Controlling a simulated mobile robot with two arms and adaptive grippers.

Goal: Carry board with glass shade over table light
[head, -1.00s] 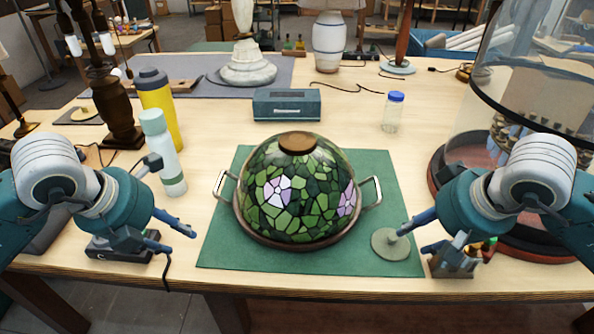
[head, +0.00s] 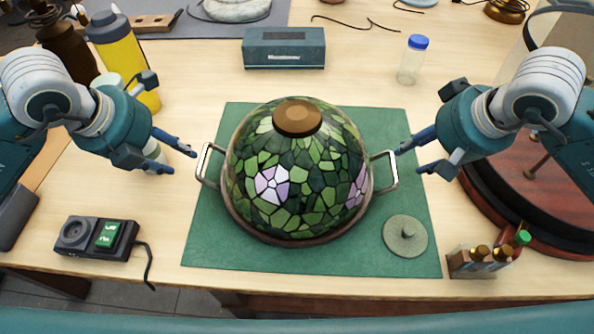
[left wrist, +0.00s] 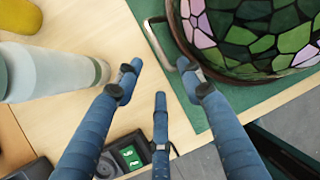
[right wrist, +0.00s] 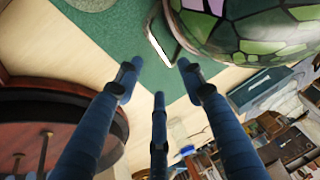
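The stained-glass shade (head: 297,175), green with lilac flowers and a brown cap, sits on a round brown board (head: 272,238) with a metal handle on each side. The board rests on a green mat (head: 215,245). My left gripper (head: 183,162) is open and empty, just left of the left handle (head: 207,165); in the left wrist view the handle (left wrist: 158,48) lies ahead of its fingers. My right gripper (head: 408,160) is open and empty, just right of the right handle (head: 388,170), which also shows in the right wrist view (right wrist: 160,42). No table light is clearly identifiable.
A black box with a green switch (head: 106,236) and cable lies front left. Bottles (head: 128,55) stand behind my left arm. A grey-green disc (head: 405,237) lies on the mat; small bottles (head: 485,258) stand front right. A teal box (head: 284,48) and a jar (head: 411,62) stand behind.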

